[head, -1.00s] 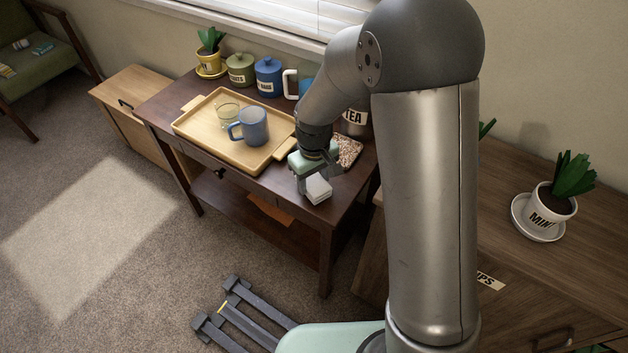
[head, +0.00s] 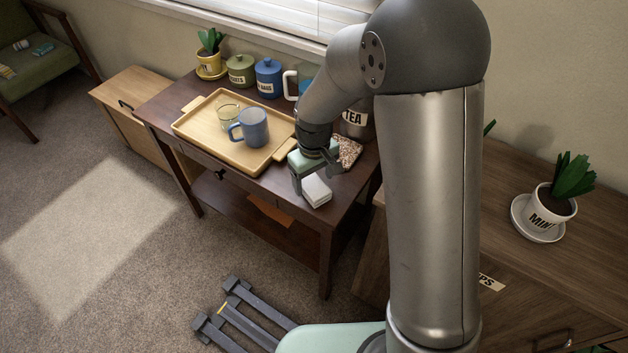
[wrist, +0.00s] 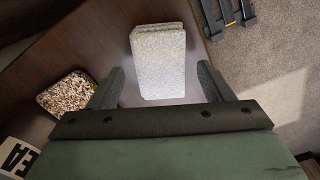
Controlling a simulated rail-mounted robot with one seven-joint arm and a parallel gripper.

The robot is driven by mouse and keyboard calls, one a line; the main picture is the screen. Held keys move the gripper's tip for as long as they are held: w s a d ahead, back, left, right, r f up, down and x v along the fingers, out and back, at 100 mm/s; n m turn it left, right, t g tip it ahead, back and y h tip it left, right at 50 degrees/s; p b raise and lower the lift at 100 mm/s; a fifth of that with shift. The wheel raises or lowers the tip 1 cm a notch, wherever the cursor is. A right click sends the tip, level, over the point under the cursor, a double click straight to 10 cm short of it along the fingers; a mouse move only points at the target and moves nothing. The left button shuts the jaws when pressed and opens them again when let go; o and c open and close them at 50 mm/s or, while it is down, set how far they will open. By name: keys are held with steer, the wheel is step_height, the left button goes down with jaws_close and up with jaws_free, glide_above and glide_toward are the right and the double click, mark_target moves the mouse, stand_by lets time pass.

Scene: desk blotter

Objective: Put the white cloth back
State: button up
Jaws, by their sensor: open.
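The white cloth (head: 316,191) is a folded, layered block on the dark wooden table (head: 322,236), close to its front right corner. In the wrist view the cloth (wrist: 158,58) lies just beyond and between the finger tips, with a gap on each side. My gripper (head: 311,180) is open and empty, just behind the cloth in the head view. Its two fingers (wrist: 160,75) show apart in the wrist view.
A speckled mat (head: 348,152) lies behind my gripper, near the TEA canister (head: 354,119). A wooden tray (head: 187,127) with a blue mug (head: 252,127) and a glass (head: 228,117) stands to the left. Canisters line the back. The table edge is close to the cloth.

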mark_target(314, 185)
step_height(314, 185, up, 10)
steer(key=shift+r+p, duration=0.25)
steer(key=shift+p, duration=0.2)
steer(key=s+d+r+m, duration=0.1)
steer(key=s+d+m, duration=0.2)
steer(key=s+d, duration=0.4)
steer(key=s+d+r+m, duration=0.1)
steer(key=s+d+m, duration=0.2)
steer(key=s, duration=1.1)
steer(key=d, duration=0.3)
steer(key=shift+d+m, duration=0.4)
steer(key=shift+r, duration=0.15)
